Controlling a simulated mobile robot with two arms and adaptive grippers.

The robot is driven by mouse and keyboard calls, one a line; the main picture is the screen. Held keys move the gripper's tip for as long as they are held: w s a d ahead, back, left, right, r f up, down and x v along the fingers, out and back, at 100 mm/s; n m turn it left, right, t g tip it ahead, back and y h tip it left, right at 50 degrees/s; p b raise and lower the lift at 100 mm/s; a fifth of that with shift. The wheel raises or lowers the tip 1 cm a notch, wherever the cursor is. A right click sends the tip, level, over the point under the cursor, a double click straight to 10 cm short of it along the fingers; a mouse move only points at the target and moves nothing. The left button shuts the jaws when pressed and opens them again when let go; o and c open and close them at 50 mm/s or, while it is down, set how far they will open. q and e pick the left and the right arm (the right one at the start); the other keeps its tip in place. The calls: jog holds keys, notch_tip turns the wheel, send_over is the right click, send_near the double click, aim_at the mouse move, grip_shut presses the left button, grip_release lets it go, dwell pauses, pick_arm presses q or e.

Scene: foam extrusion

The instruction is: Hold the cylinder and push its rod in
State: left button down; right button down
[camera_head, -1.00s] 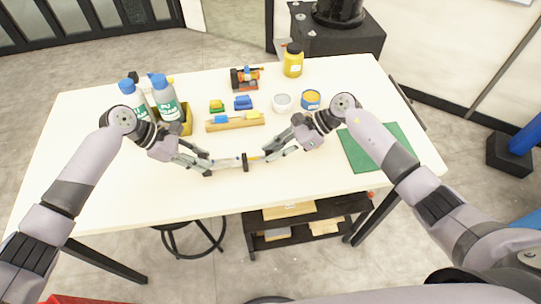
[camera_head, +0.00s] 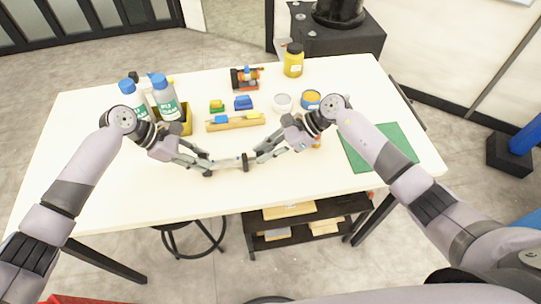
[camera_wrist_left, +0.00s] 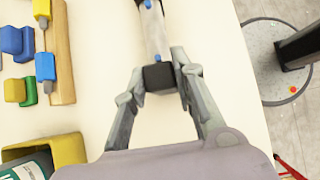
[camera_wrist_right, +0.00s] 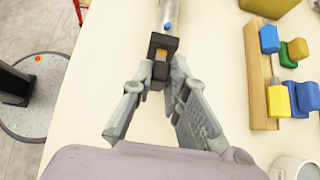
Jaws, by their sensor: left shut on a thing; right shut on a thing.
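The cylinder (camera_head: 228,163) is a grey tube with black ends, held level above the front middle of the table. My left gripper (camera_head: 207,165) is shut on its black left end cap, which shows between the fingers in the left wrist view (camera_wrist_left: 159,77). My right gripper (camera_head: 256,157) is at the other end, close against the black end block (camera_head: 245,162). In the right wrist view its fingers stand at the sides of a yellow-orange part (camera_wrist_right: 160,62) by the block. Little of the rod shows; the fingers and block hide the rest.
Behind the grippers lies a wooden rail (camera_head: 235,123) with blue and yellow pieces. Two grey bottles (camera_head: 165,98) stand by a yellow bin (camera_head: 187,122) at left. A green mat (camera_head: 365,155) lies at right. The front table strip is clear.

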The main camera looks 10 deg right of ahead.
jog(key=shift+a, duration=0.45)
jog(key=c, duration=1.5)
grip_release()
jog(key=shift+d, duration=0.1)
jog(key=v, duration=1.2)
jog(key=shift+w, duration=0.1)
